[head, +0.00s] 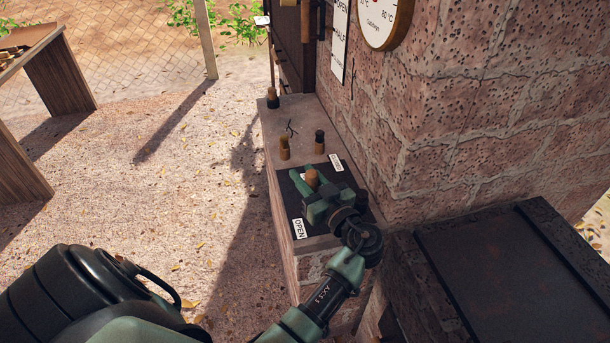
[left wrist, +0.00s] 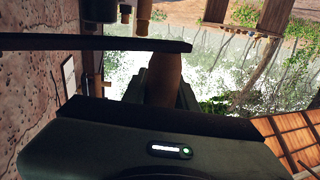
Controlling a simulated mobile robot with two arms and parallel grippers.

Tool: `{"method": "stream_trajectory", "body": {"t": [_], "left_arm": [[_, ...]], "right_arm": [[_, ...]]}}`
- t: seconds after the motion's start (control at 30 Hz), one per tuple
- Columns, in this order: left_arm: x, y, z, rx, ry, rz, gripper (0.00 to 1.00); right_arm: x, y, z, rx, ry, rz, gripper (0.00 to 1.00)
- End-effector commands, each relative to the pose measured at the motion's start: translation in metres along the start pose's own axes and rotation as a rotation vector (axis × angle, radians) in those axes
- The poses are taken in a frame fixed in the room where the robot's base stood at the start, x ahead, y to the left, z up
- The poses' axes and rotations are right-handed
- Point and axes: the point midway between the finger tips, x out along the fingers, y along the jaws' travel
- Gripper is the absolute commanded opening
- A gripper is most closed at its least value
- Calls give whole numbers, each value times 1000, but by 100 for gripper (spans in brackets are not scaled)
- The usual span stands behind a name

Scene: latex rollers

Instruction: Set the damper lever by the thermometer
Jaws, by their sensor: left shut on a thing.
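My left gripper (head: 305,180) is over the dark plate (head: 291,193) on the stone ledge. It is shut on a brown wooden handle (head: 311,177), which I take for the damper lever's grip. In the left wrist view the wooden handle (left wrist: 162,78) stands between the fingers, near a long dark bar (left wrist: 90,43). An OPEN label (head: 298,228) lies at the plate's near end, and another small label (head: 336,162), too small to read, at its far end. The round thermometer (head: 387,20) on the brick wall is cut off at the top; its needle reading is not clear. My right gripper is out of view.
A white sign (head: 340,38) with OPEN and HALF hangs left of the thermometer. Two wooden pegs, one left (head: 284,148) and one dark-topped (head: 319,142), stand on the ledge behind the plate. The brick wall (head: 460,110) rises close on the right. A dark-topped box (head: 510,270) is at lower right.

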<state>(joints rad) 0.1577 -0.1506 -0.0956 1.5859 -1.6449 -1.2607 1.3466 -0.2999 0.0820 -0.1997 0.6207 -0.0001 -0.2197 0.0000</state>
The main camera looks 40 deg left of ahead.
Motion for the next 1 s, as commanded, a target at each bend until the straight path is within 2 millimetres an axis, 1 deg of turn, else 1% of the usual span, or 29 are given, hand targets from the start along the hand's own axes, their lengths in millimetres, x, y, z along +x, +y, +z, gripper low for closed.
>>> {"method": "stream_trajectory", "body": {"t": [0.07,0.17,0.3,0.4,0.57,0.87,0.9,0.93,0.97,1.0], "left_arm": [[3,-1,1,4,2,8,0],[11,4,4,3,5,69,0],[25,20,5,3,11,215,0],[32,30,3,4,11,303,0],[36,39,0,4,13,377,0],[36,40,-1,5,12,382,0],[36,40,-1,5,12,382,39],[36,40,-1,5,12,382,48],[36,40,-1,5,12,382,50],[36,40,-1,4,12,382,50]], "right_arm": [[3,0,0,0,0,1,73],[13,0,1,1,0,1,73],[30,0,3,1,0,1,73],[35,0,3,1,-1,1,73],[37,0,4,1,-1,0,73],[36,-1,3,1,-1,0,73],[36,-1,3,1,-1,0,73],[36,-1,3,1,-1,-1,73],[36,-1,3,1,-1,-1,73],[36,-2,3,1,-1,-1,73]]}}
